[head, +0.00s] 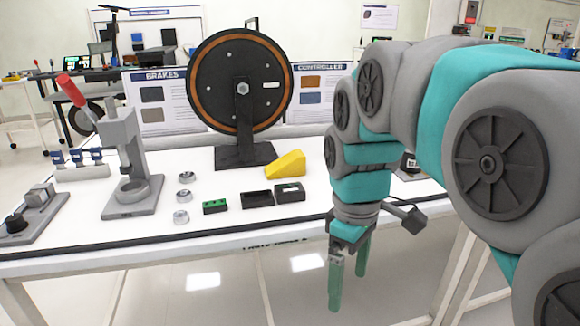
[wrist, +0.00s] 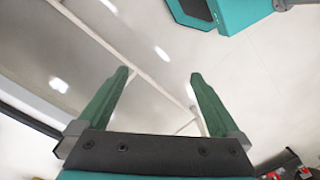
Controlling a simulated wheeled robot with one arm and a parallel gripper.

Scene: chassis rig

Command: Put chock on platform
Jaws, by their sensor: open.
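A yellow wedge-shaped chock (head: 286,164) lies on the white table, just right of the wheel stand's dark base plate (head: 246,156). No surface is labelled as the platform; the dark base plate and the grey base of the press (head: 133,196) are flat surfaces in view, and I cannot tell which is meant. My gripper (head: 348,288) hangs in front of the table's front edge, right of and nearer than the chock, fingers pointing down. In the wrist view its green fingers (wrist: 159,76) are apart with nothing between them; only floor and table legs show there, no chock.
A large dark wheel (head: 240,83) stands upright behind the chock. Black trays (head: 257,199), a green block (head: 215,206) and metal cups (head: 181,217) lie in front. A red-handled press (head: 122,143) stands left. The table's dark front edge (head: 120,255) lies between my gripper and these things.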

